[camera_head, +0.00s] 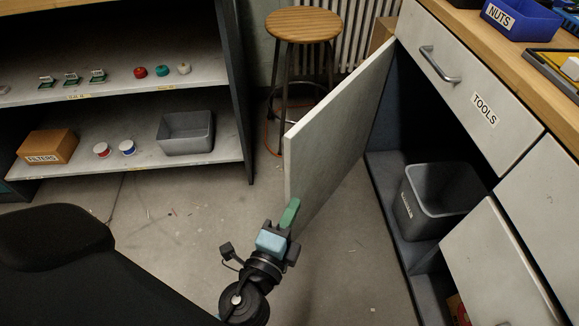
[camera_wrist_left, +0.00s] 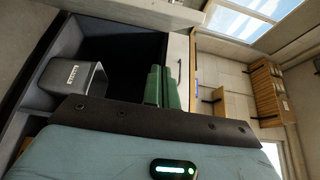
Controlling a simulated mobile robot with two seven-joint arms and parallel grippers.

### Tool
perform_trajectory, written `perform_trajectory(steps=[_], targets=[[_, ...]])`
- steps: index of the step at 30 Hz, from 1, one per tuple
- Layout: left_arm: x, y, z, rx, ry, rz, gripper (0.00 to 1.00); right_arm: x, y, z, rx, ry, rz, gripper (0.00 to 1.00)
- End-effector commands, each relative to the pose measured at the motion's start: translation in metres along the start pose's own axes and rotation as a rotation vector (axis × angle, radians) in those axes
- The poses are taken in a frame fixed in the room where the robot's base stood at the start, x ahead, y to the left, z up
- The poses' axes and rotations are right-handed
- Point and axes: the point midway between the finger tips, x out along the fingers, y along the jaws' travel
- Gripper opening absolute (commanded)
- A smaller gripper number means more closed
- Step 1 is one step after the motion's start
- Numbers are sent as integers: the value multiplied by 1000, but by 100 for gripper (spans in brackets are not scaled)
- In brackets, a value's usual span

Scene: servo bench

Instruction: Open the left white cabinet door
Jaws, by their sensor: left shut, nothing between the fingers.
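The left white cabinet door (camera_head: 335,125) stands swung wide open, away from the cabinet front, and the dark interior shows. My left gripper (camera_head: 290,212) is near the door's lower free end in the head view, its green fingers together and empty. The door's handle is hidden. My right gripper is not in view.
A grey bin (camera_head: 440,200) stands inside the cabinet. A closed TOOLS drawer (camera_head: 470,85) is above, and another white door (camera_head: 490,265) is at right. A wooden stool (camera_head: 303,25) stands behind the open door. A shelf unit (camera_head: 235,90) is at left, with clear floor (camera_head: 190,215) before it.

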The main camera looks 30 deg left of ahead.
Motion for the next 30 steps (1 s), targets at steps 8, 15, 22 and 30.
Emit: perform_trajectory(steps=[8, 15, 22, 30], targets=[[18, -1, 0, -2, 1, -2, 0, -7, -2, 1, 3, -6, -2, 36], [62, -2, 0, -1, 4, -2, 0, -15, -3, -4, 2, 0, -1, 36], [103, -1, 0, -3, 3, -1, 0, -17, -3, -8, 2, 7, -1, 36], [109, 1, 32, -1, 4, 1, 0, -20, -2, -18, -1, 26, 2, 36]])
